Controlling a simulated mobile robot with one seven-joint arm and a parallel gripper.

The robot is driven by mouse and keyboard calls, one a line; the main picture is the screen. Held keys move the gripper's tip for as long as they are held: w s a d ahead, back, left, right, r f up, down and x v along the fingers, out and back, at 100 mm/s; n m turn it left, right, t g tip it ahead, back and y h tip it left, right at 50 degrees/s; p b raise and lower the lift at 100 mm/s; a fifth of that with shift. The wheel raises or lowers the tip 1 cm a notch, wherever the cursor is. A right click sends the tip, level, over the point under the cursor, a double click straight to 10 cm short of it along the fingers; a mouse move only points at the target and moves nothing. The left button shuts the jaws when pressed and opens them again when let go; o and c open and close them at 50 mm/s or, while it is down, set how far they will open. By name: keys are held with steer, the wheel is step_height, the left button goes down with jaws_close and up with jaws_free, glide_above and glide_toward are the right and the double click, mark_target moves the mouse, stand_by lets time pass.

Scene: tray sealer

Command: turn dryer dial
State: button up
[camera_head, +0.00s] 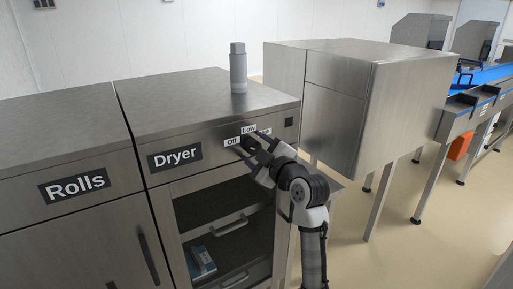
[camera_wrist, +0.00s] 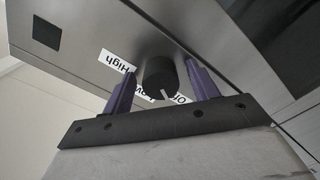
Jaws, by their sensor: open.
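The dryer dial (camera_wrist: 160,74) is a round black knob with a white pointer line, on the dryer's front panel. Labels Off (camera_head: 232,141) and Low (camera_head: 249,129) sit around it, and a High label (camera_wrist: 117,61) shows in the wrist view. My gripper (camera_head: 257,156) is at the panel with its two purple fingers apart. In the wrist view the fingers (camera_wrist: 163,85) stand on either side of the dial. I cannot tell whether they touch it. In the head view my gripper partly hides the dial and its labels.
The dryer cabinet (camera_head: 135,91) has a grey cylinder (camera_head: 238,68) on top and an open front with shelves below the panel. The Rolls cabinet (camera_head: 40,125) adjoins on the left. A large steel box on legs (camera_head: 400,90) stands to the right, with open floor in front.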

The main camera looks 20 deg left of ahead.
steer(key=c, duration=1)
